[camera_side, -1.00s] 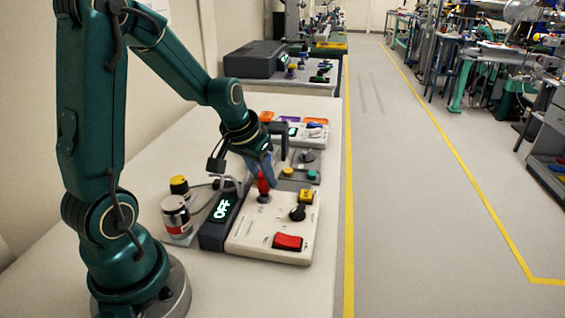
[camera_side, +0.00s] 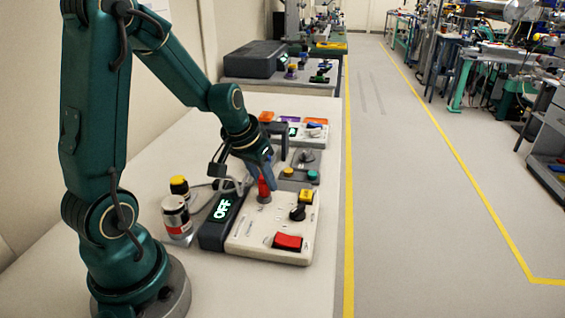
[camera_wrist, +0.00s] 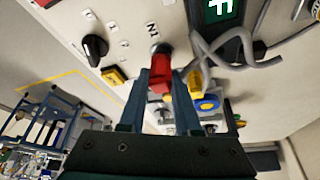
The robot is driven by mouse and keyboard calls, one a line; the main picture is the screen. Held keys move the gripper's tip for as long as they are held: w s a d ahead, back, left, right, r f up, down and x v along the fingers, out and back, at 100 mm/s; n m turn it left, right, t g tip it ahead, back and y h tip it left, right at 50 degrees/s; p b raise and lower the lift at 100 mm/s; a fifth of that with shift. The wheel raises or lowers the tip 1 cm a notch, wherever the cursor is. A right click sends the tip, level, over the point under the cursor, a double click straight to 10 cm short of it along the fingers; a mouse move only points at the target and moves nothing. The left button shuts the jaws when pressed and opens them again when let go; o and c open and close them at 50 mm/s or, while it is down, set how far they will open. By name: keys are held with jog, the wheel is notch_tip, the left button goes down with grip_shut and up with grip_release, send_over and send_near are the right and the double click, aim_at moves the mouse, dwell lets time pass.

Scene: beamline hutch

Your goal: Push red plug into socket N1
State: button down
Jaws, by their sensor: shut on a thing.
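The red plug (camera_side: 264,190) stands on the white panel (camera_side: 250,245), its lower end at a grey round socket.
A black knob (camera_side: 298,213), yellow button (camera_side: 306,196) and red switch (camera_side: 288,242) share the panel. A grey cable (camera_wrist: 235,58) curls near the socket.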

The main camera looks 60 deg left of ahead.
jog(key=shift+f, duration=0.15)
jog(key=c, duration=0.5)
grip_release()
jog(key=shift+c, duration=0.2)
jog(key=shift+v, duration=2.4)
jog(key=s+d+r+m+t, duration=0.2)
jog(key=d+r+m, duration=0.1)
jog(key=d+r, duration=0.45)
jog(key=s+d+f+m+h, duration=0.1)
jog(key=s+d, duration=0.4)
jog(key=s, duration=0.4)
jog(key=shift+f+g+h, duration=0.25)
jog(key=shift+g+h, duration=0.05)
jog(key=shift+g, duration=0.1)
